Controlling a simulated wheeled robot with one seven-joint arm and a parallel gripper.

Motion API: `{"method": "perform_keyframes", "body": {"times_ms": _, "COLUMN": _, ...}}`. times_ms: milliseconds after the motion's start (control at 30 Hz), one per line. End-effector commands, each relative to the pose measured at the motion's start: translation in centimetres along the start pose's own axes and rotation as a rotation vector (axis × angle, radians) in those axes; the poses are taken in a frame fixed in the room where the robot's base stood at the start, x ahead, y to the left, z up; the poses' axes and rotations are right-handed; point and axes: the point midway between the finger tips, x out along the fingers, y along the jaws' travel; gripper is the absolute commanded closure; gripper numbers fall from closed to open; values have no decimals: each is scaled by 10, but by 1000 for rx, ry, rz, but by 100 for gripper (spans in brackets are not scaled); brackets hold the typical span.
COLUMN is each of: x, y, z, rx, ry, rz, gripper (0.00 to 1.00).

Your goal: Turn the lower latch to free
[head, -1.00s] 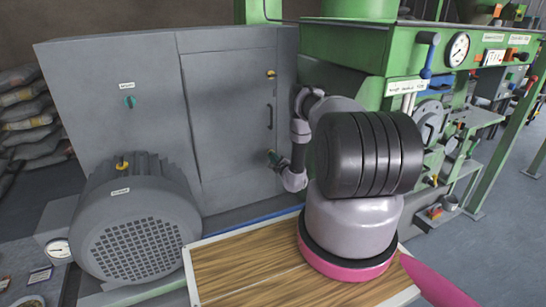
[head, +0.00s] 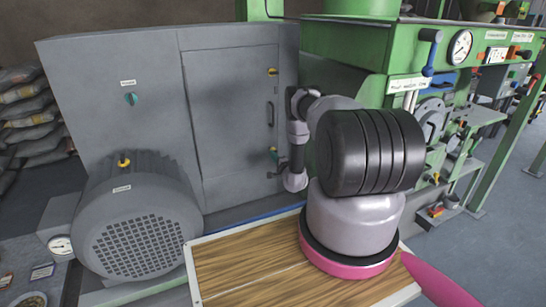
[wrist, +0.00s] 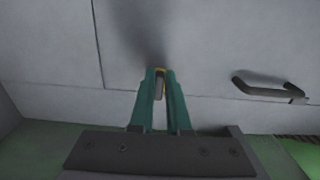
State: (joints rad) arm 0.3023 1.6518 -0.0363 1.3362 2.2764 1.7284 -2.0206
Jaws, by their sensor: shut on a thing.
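The grey cabinet (head: 110,70) has a closed door (head: 225,120) with a dark bar handle (head: 270,114). The upper latch (head: 272,72), small and yellow, sits near the door's top right. My gripper (head: 274,152) is at the lower right edge of the door. In the wrist view my gripper's teal fingers (wrist: 160,76) are shut on the lower latch (wrist: 160,70). Only a little of its yellow and a grey piece show between the fingers. The handle also shows in the wrist view (wrist: 268,90), to the right of the fingers. In the head view my arm and fingers hide the lower latch.
A large grey motor (head: 138,225) stands in front of the cabinet at the left. A wooden-topped surface (head: 240,270) lies in front, beneath my arm. Green machinery (head: 345,45) with levers and a gauge (head: 460,47) stands close on the right.

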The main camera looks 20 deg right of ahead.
Motion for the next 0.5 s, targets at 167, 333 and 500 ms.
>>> {"method": "perform_keyframes", "body": {"times_ms": 167, "x": 0, "y": 1, "z": 0, "rx": -12, "ry": -1, "rz": 1, "gripper": 100}}
{"method": "perform_keyframes", "body": {"times_ms": 333, "x": 0, "y": 1, "z": 0, "rx": -12, "ry": -1, "rz": 2, "gripper": 100}}
{"method": "perform_keyframes", "body": {"times_ms": 500, "x": 0, "y": 1, "z": 0, "rx": -12, "ry": -1, "rz": 2, "gripper": 70}}
